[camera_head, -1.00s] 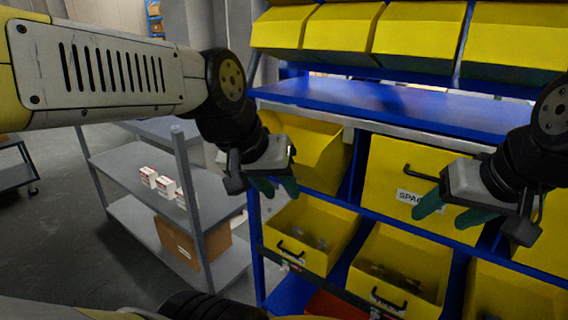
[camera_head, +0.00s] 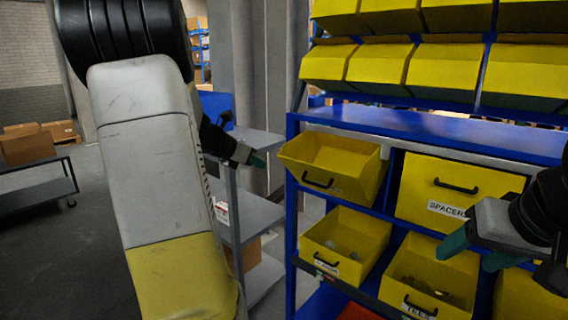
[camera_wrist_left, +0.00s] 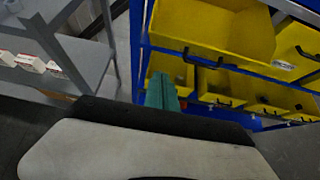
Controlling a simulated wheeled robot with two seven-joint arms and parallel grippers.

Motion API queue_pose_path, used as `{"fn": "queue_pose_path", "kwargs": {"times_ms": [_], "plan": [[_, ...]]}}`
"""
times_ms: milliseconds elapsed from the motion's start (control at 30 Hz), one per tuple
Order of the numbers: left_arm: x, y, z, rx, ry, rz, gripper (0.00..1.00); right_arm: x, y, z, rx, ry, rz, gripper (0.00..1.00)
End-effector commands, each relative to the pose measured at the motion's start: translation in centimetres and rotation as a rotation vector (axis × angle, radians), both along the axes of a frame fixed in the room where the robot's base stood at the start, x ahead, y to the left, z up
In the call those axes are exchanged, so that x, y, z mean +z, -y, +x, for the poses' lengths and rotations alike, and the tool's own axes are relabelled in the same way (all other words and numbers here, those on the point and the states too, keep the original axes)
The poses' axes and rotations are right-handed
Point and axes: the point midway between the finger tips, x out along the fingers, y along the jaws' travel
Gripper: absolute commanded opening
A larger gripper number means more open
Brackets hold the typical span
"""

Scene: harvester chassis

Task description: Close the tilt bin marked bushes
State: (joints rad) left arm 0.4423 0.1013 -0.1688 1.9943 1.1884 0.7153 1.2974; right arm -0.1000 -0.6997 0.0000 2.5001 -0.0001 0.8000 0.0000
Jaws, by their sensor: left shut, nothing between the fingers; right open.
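A yellow tilt bin (camera_head: 333,163) at the upper left of the blue rack leans out, open and empty-looking, with a black handle on its front. It also shows in the left wrist view (camera_wrist_left: 215,27). No label reading bushes is legible. My left gripper (camera_head: 258,160) is shut and empty, just left of that open bin and apart from it. Its green fingers show in the left wrist view (camera_wrist_left: 161,92). My right gripper (camera_head: 478,252) is open and empty, in front of the lower part of the closed spacers bin (camera_head: 425,190).
Two lower bins, one on the left (camera_head: 345,240) and one beside it (camera_head: 432,277), stand open with parts inside; their labels are unclear. A blue shelf (camera_head: 430,125) runs above the tilt bins. A grey shelf cart (camera_head: 255,215) stands left of the rack.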

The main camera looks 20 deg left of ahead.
Motion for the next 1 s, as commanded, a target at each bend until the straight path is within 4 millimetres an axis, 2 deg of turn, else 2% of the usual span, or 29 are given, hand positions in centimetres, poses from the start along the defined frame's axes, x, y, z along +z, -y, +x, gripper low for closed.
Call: {"fn": "queue_pose_path", "kwargs": {"times_ms": [400, 633, 1000], "plan": [[-5.0, 2.7, 6.7, -0.008, -0.002, 0.002, 0.00, 0.0, 0.0, 0.0, 0.000, 0.000, 0.000, 0.60], [-2.8, 3.5, 8.9, -0.009, 0.002, 0.006, 0.00, 0.0, 0.0, 0.0, 0.000, 0.000, 0.000, 0.60], [-2.2, 3.7, 9.5, -0.007, 0.000, 0.004, 0.00, 0.0, 0.0, 0.0, 0.000, 0.000, 0.000, 0.60]]}}
